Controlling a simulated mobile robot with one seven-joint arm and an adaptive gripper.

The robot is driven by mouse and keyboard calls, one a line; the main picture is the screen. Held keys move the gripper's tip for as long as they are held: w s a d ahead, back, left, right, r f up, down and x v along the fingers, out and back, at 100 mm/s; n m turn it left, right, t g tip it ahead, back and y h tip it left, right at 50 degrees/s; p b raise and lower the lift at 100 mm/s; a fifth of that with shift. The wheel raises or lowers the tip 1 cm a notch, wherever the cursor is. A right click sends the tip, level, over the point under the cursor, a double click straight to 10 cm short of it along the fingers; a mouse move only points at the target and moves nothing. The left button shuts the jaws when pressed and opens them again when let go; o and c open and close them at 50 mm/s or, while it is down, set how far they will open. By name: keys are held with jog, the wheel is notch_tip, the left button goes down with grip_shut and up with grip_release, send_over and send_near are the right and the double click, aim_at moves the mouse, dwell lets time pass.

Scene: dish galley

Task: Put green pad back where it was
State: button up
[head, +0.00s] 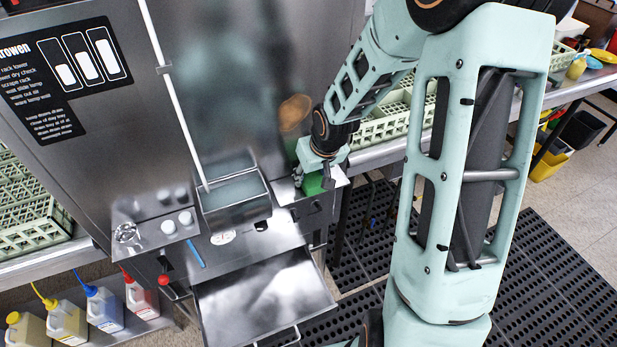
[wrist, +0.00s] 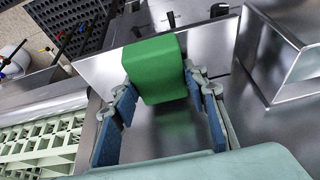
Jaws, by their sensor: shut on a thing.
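The green pad (wrist: 157,68) is between the two blue-lined fingers of my gripper (wrist: 162,84) in the wrist view. The fingers are shut on its sides near its lower part. In the head view the pad (head: 312,184) shows under my gripper (head: 313,172), over the small steel side shelf (head: 338,180) right of the open steel box. I cannot tell whether the pad touches the shelf surface.
The open steel box (head: 236,203) stands just left of the gripper. Pale green racks (head: 385,125) sit behind on the right counter. Coloured jugs (head: 105,307) stand lower left.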

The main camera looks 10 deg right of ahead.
jog(key=shift+f, duration=0.3)
jog(key=o, duration=1.2)
jog(key=shift+r, duration=0.1)
jog(key=shift+d+r, duration=0.1)
jog(key=shift+r, duration=0.35)
jog(key=p+v, duration=0.3)
jog(key=v, duration=0.8)
jog(key=shift+s+r, duration=0.2)
jog(key=shift+s, duration=0.05)
